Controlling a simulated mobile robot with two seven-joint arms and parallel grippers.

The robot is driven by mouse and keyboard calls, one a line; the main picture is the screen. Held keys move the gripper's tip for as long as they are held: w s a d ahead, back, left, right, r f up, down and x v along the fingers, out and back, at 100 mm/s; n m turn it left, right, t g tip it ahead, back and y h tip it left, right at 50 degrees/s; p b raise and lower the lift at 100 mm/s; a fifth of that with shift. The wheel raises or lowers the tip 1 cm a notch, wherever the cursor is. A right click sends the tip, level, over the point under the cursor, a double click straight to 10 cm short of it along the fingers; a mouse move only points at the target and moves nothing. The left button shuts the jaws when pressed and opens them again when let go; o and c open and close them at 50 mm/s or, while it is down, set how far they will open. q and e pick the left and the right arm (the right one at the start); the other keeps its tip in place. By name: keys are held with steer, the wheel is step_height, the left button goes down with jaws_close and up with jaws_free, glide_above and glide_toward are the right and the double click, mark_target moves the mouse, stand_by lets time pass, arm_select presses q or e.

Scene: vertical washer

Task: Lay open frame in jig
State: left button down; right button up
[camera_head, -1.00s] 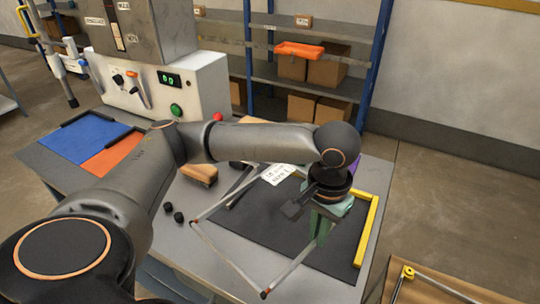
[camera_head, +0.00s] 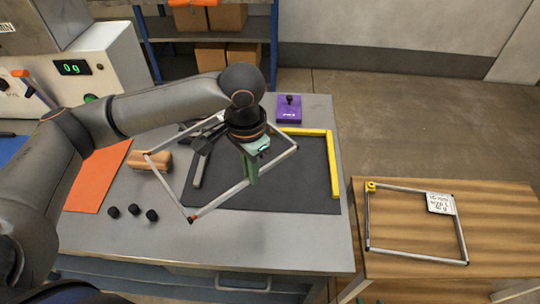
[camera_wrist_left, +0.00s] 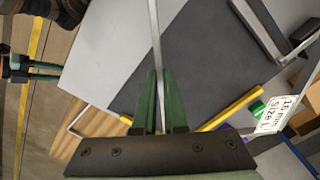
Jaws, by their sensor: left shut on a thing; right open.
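A thin silver tube frame (camera_head: 240,184) with dark and orange-red corners is held over the dark mat, tilted relative to the jig. My left gripper (camera_head: 251,172) is shut on one of its tubes; in the left wrist view the tube runs between the green fingers (camera_wrist_left: 158,105). The jig is a yellow L-shaped stop (camera_head: 334,165) along the right and back of the dark mat (camera_head: 290,190); it also shows in the left wrist view (camera_wrist_left: 232,108). The frame's far side is partly hidden by my arm. My right gripper (camera_wrist_left: 42,72) is open, at the wrist view's upper left.
A second frame (camera_head: 415,255) with a white label and yellow corner lies on a wooden table (camera_head: 500,220) at the right. A purple block (camera_head: 289,108) stands behind the jig. Black caps (camera_head: 133,210), a wooden brush (camera_head: 148,160) and an orange mat (camera_head: 98,180) lie left.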

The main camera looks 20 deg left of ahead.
arm_select(q)
steer(key=w+d+r+m+p, duration=0.1)
steer(key=w+d+m+p, duration=0.15)
steer(key=m, duration=0.35)
arm_select(e)
steer(key=shift+r+p, duration=0.55)
steer(key=shift+r, duration=1.75)
arm_select(q)
steer(key=m+b, duration=0.2)
steer(key=m, duration=0.1)
glide_above(274, 200)
steer(key=f, duration=0.5)
steer(key=shift+s, duration=0.3)
step_height(274, 200, down, 3)
steer(key=b, duration=0.3)
steer(key=shift+f, duration=0.15)
steer(key=shift+d+f, duration=0.1)
steer(key=shift+f, duration=0.1)
steer(key=shift+f+b, duration=0.3)
steer(key=shift+f, duration=0.55)
arm_select(e)
steer(key=shift+a+f, duration=0.1)
steer(key=shift+f, duration=2.65)
arm_select(q)
steer(key=shift+f+p, duration=0.2)
steer(key=shift+p, duration=0.35)
arm_select(e)
steer(key=shift+r, duration=0.55)
